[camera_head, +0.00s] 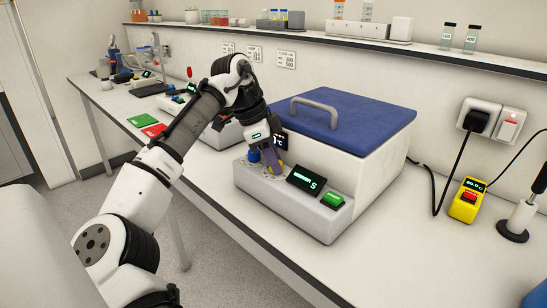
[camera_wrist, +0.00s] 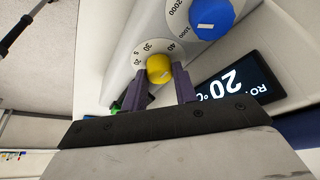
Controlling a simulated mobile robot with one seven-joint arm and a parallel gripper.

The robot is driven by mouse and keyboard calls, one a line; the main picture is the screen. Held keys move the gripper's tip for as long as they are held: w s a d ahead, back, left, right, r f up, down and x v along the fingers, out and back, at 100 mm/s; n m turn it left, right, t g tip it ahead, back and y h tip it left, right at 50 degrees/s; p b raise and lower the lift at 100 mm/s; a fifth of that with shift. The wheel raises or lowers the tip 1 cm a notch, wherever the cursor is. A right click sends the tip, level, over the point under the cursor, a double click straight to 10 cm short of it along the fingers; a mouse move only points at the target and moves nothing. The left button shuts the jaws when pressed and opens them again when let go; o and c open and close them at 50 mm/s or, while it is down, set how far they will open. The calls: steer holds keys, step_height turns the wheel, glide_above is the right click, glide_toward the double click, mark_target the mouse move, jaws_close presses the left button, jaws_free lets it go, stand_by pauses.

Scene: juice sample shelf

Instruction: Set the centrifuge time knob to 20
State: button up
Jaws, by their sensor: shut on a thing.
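The centrifuge (camera_head: 375,165) is a white box with a blue lid (camera_head: 340,102) and a grey front panel. In the wrist view, a yellow knob (camera_wrist: 159,66) sits on a white dial with 20, 30 and 40 legible. My gripper (camera_wrist: 160,86) is shut on the yellow knob, a purple finger on either side. It also shows over the front panel in the head view (camera_head: 270,166). A pale mark shows on the knob, but I cannot tell which number it points to. A blue knob (camera_wrist: 210,18) is beside it, on a dial marked 1000 and 2000.
A dark display (camera_wrist: 237,88) reads 20 upside down near my fingers. Another display (camera_head: 304,181) and a green button (camera_head: 333,200) are right of my gripper. A yellow device (camera_head: 467,200) stands at the right. The bench (camera_head: 410,265) is clear in front of it.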

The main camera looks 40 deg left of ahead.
steer(key=shift+n, duration=0.3)
steer(key=n, duration=0.2)
steer(key=n+t+y, duration=0.1)
steer(key=n, duration=0.1)
steer(key=shift+s+d+n+y+p, duration=0.1)
steer(key=shift+d+n+y+p, duration=0.1)
steer(key=shift+n+y+p, duration=0.15)
steer(key=n+y+p, duration=0.1)
steer(key=n, duration=0.3)
steer(key=shift+r, duration=0.1)
steer(key=n+y+p, duration=0.1)
steer(key=n+p, duration=0.1)
steer(key=n+y+p, duration=0.1)
steer(key=n+p, duration=0.2)
steer(key=shift+d+r+y, duration=0.15)
steer(key=shift+y, duration=0.1)
steer(key=n+p, duration=0.2)
steer(key=p, duration=0.1)
steer(key=shift+d+y, duration=0.1)
steer(key=shift+y, duration=0.2)
steer(key=shift+f+n+p, duration=0.25)
steer(key=shift+n+p, duration=0.15)
steer(key=shift+n, duration=0.05)
steer(key=shift+f+g, duration=0.1)
steer(key=shift+g, duration=0.2)
